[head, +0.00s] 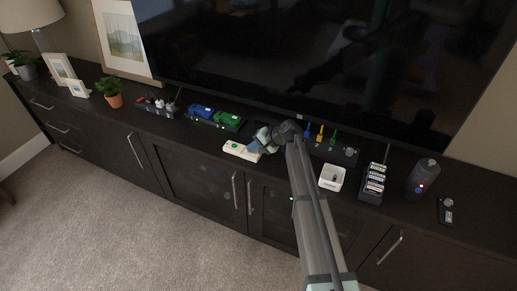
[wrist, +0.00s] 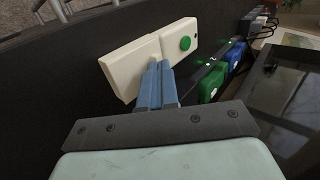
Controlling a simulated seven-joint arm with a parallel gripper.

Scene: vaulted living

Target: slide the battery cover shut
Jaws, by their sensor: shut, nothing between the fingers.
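A white device (head: 239,151) with a green button lies on the dark cabinet top in the head view, near the front edge. In the wrist view its white body (wrist: 183,42) carries the round green button. The battery cover (wrist: 125,72) is the white panel at its near left end, with a seam between the two. My gripper (head: 258,146) is over the right end of the device. In the wrist view its blue fingers (wrist: 156,70) are shut, empty, with tips at the seam by the cover; I cannot tell whether they touch it. In the head view the gripper hides part of the cover.
Blue (head: 201,110) and green (head: 229,119) blocks stand in a dark holder behind the device. A white open box (head: 332,177), a rack of cards (head: 374,184) and a grey cylinder (head: 422,179) stand to the right. The television (head: 330,60) rises behind.

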